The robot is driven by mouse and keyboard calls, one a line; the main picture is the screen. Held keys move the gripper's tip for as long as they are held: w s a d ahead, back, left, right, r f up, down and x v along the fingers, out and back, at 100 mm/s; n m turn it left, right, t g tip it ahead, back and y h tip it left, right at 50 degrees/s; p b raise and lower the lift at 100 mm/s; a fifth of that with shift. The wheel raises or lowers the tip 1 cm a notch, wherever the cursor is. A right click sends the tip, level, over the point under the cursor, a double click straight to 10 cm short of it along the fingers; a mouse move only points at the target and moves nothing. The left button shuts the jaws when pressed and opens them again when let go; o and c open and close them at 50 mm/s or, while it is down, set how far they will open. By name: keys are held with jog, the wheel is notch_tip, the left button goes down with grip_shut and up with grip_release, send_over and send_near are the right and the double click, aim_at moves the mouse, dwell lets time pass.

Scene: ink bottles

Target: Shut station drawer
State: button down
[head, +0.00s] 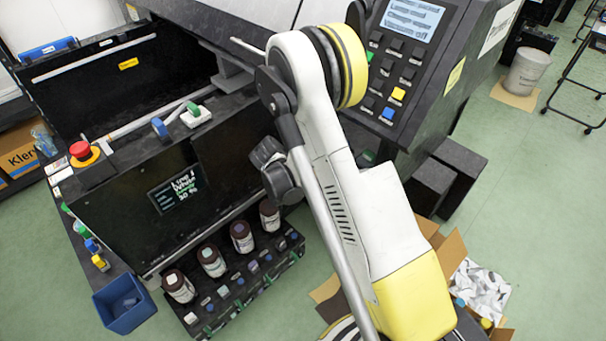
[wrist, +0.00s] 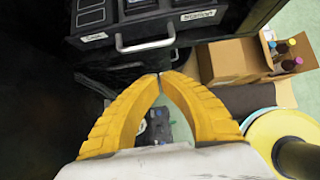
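In the wrist view, a dark drawer front with a silver bar handle (wrist: 145,45) and pale labels lies just beyond my fingertips. I take it for the station drawer, but cannot tell how far it stands out. My gripper (wrist: 159,76) has two yellow fingers with their tips together and nothing visible between them. The tips appear just below the handle; contact cannot be told. In the head view, the black station (head: 230,155) carries a small lit display (head: 178,188). My arm hides the area to its right, and my gripper's fingers do not show there.
Brown ink bottles (head: 212,261) stand in a black rack before the station. A blue bin (head: 124,303) is at lower left. An open cardboard box (wrist: 230,60) with bottles is beside my gripper.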

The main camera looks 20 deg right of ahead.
jog(key=w+d+f+b, duration=0.2)
jog(key=d+f, duration=0.1)
jog(key=d, duration=0.2)
jog(key=shift+d+f, duration=0.15)
jog(key=shift+d, duration=0.1)
jog(key=d, duration=0.1)
jog(key=w+d, duration=0.1)
jog(key=d, duration=0.1)
jog(key=w+d, duration=0.1)
jog(key=d, duration=0.1)
dwell(0.3)
